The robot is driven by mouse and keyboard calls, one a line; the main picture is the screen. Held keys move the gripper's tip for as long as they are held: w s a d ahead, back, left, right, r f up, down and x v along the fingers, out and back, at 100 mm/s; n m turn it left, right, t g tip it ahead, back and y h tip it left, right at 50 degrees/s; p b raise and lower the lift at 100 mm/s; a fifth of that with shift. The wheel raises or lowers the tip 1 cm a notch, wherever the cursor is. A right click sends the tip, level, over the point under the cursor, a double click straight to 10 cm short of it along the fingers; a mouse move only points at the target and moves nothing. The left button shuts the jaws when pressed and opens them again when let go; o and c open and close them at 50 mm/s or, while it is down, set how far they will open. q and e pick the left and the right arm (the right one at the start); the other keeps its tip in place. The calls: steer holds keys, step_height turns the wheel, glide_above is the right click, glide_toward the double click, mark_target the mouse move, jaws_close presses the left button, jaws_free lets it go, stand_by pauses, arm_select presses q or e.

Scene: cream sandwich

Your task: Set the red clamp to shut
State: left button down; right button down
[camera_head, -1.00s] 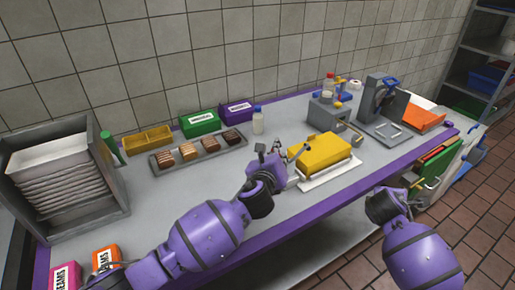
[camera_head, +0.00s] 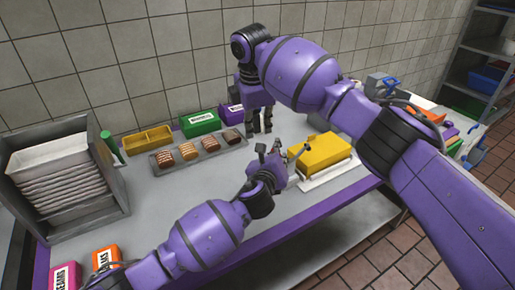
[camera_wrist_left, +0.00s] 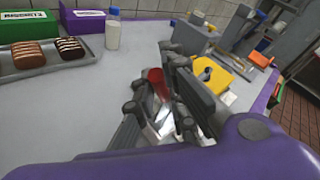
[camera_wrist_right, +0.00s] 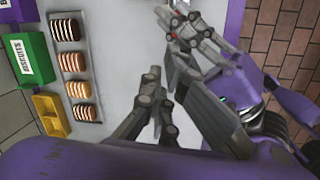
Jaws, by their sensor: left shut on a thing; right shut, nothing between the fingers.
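A red piece (camera_wrist_left: 156,82), seemingly the red clamp, shows between the fingers of my left gripper (camera_wrist_left: 165,110) in the left wrist view. A pale, shiny part sits beside it; the fingers hide much of both. Whether the clamp is open or shut I cannot tell. My left gripper (camera_head: 268,151) is shut on it above the table, just left of the yellow block. Small red bits show at this gripper in the right wrist view. My right gripper (camera_head: 256,123) is shut and empty, pointing down behind the left one and apart from it.
A yellow block (camera_head: 320,151) lies on a white tray to the right. A tray (camera_head: 176,160) of striped biscuits, a yellow box (camera_head: 148,139) and a green box (camera_head: 200,124) stand at the back. A grey rack (camera_head: 107,175) stands at the left.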

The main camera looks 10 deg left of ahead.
arm_select(q)
steer(key=shift+a+f, duration=0.15)
steer(key=shift+a, duration=0.05)
arm_select(e)
steer(key=s+a+g, duration=0.1)
steer(key=s+a, duration=0.2)
step_height(320, 180, down, 9)
steer(key=w, duration=0.1)
steer(key=d, duration=0.1)
steer(key=w+d+r, duration=0.1)
steer(key=d, duration=0.1)
steer(key=shift+w+r, duration=0.3)
steer(key=shift+r, duration=0.1)
steer(key=shift+d, duration=0.1)
